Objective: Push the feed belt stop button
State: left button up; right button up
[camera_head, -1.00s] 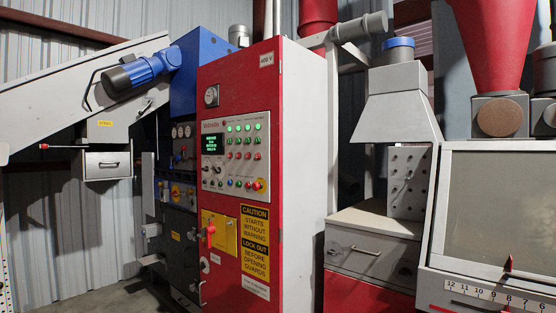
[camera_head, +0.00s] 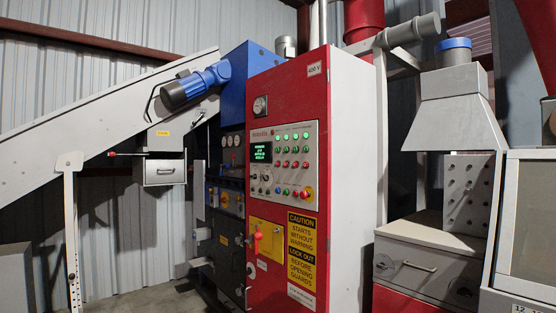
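A tall red control cabinet (camera_head: 337,130) stands in the middle of the view. Its grey control panel (camera_head: 284,165) carries a small lit green-text display (camera_head: 260,152), rows of green and red buttons, and knobs. A larger red button on a yellow ring (camera_head: 309,194) sits at the panel's lower right. The button labels are too small to read, so I cannot tell which one is the feed belt stop. The inclined feed conveyor (camera_head: 90,116) with its blue motor (camera_head: 197,87) is at the left. Neither of my grippers is in view.
A yellow isolator plate with a red handle (camera_head: 257,236) and a caution sign (camera_head: 301,246) are below the panel. A grey hooded machine with a drawer (camera_head: 412,268) stands to the right. A conveyor support leg (camera_head: 71,230) stands at the left. Some floor (camera_head: 150,302) shows at bottom left.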

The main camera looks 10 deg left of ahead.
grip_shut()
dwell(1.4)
